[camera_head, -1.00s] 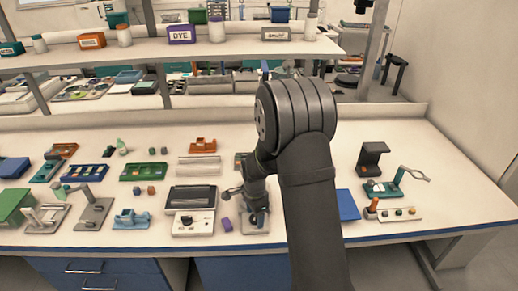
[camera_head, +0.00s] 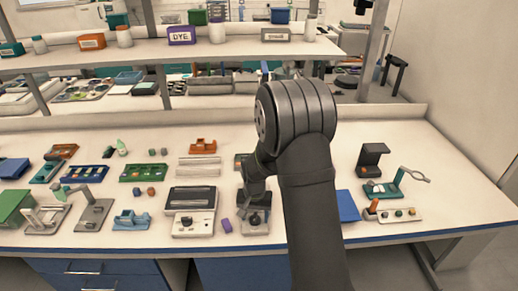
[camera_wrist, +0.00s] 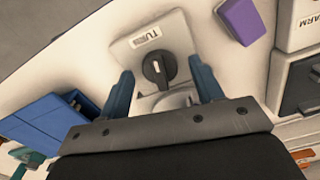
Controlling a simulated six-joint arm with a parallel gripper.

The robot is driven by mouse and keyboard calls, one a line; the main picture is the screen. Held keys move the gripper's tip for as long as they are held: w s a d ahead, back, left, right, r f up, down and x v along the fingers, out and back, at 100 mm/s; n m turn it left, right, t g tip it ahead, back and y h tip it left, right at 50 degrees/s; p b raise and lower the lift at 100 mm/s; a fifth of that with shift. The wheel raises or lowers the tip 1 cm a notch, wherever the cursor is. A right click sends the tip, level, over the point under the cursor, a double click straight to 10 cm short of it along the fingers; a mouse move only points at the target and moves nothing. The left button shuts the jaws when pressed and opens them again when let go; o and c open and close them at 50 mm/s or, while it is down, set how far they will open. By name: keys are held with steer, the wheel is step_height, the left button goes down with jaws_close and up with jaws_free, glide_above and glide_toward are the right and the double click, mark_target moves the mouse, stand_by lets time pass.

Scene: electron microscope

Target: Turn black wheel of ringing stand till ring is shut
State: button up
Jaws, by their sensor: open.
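The ringing stand (camera_head: 256,230) is a pale plate near the table's front edge, left of my arm. In the wrist view, its plate (camera_wrist: 177,38) carries a "TURN" label. The black wheel (camera_wrist: 157,69) is a round knob with a light pointer line. My gripper (camera_wrist: 161,70) is open, its two blue fingers on either side of the wheel, with visible gaps. Contact cannot be seen. A silvery curved part (camera_wrist: 174,101), perhaps the ring, lies behind the wheel, partly hidden by my gripper. Whether it is shut cannot be told. My gripper also shows above the stand in the head view (camera_head: 256,208).
A purple block (camera_head: 226,226) and a white device (camera_head: 193,224) stand left of the stand. A blue box (camera_wrist: 45,120) lies on the other side in the wrist view. A stand with a loop (camera_head: 400,183) is far right.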

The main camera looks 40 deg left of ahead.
mark_target(255, 217)
steer(key=shift+n, duration=0.9)
step_height(255, 217, up, 17)
steer(key=w+a+f+m+g+y, duration=0.2)
steer(key=w+a+f+g+y, duration=0.15)
steer(key=a, duration=0.25)
steer(key=w+a+f+m+g+y, duration=0.3)
steer(key=w+a, duration=0.1)
steer(key=a, duration=0.3)
steer(key=w+a+f+m+y, duration=0.1)
steer(key=w+y, duration=0.3)
steer(key=w, duration=0.2)
steer(key=w+a+f+m+g+y, duration=0.1)
steer(key=w+a+m+y, duration=0.1)
steer(key=w+y, duration=0.2)
steer(key=shift+w+a+m, duration=0.3)
steer(key=shift+w, duration=1.35)
steer(key=shift+r, duration=0.1)
